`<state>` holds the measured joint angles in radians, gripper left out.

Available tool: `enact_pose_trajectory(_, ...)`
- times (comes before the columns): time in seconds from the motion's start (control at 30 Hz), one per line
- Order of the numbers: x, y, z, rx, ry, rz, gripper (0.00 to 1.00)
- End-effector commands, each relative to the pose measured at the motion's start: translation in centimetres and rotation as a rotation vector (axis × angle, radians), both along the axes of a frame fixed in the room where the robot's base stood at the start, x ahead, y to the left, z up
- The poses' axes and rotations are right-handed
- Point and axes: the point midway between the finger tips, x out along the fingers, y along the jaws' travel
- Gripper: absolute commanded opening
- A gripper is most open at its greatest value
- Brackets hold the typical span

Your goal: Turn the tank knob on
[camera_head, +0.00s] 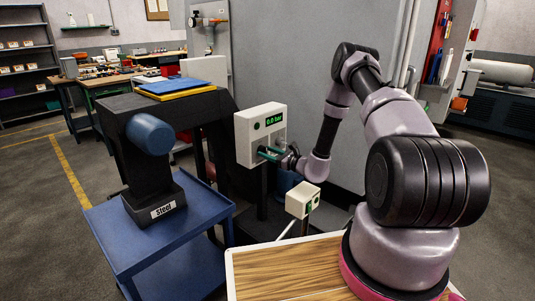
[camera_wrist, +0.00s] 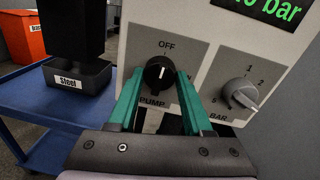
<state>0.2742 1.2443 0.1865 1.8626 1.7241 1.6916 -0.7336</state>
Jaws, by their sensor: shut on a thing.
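A cream control box (camera_head: 248,150) stands in front of my arm, with a green display (camera_head: 274,120) that reads 0.0 bar. In the wrist view, a black knob (camera_wrist: 159,72) sits on a grey plate marked OFF above and PUMP below. I see no label reading tank. My gripper (camera_wrist: 159,86) has its green fingers on both sides of this knob and is shut on it. In the head view, my gripper (camera_head: 268,154) reaches the box front, and the knob is hidden there.
A grey BAR knob (camera_wrist: 241,93) with a number scale sits close to the right of my fingers. A blue cart (camera_head: 165,238) with a dark stand labelled Steel (camera_head: 168,208) is at left. A small cream box (camera_head: 302,200) stands below my forearm.

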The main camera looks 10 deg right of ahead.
Motion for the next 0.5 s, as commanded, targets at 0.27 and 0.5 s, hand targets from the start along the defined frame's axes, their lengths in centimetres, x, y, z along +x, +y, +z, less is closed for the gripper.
enact_pose_trajectory(0.27,-0.04,-0.07,-0.13,0.153,0.111,-0.001,0.0)
enact_pose_trajectory(0.5,-0.05,-0.08,-0.15,0.336,0.244,-0.001,0.0)
